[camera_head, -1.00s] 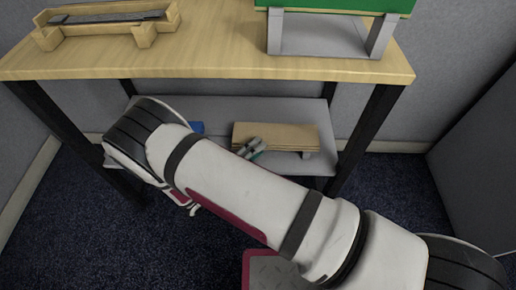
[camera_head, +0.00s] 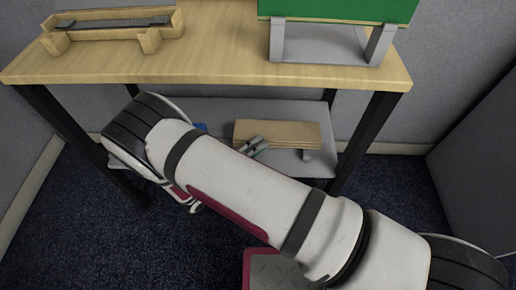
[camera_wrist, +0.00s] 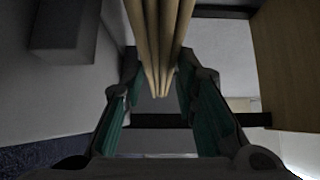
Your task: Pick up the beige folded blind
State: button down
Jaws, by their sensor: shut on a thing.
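The beige folded blind (camera_head: 285,134) is a flat stack of slats at the lower grey shelf, towards its right side. In the wrist view, the blind (camera_wrist: 160,35) shows as several beige slats running between my fingers. My gripper (camera_head: 256,146) is at the blind's front left edge in the head view. In the wrist view, my gripper (camera_wrist: 158,88) is shut on the blind, with teal pads on both sides of it. I cannot tell whether the blind still touches what is under it.
The lower shelf (camera_head: 225,112) lies beneath a wooden table top (camera_head: 200,60). A grey block (camera_head: 307,155) is by the blind, and a blue thing (camera_head: 201,127) is partly hidden by my arm. A wooden tray (camera_head: 150,38) and a green-topped stand (camera_head: 340,10) are above. Dark table legs (camera_head: 365,135) flank the shelf.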

jog(key=shift+a, duration=0.1)
jog(key=s+a+r, duration=0.5)
jog(key=s+a, duration=0.4)
jog(key=a, duration=0.1)
jog(key=shift+s, duration=0.3)
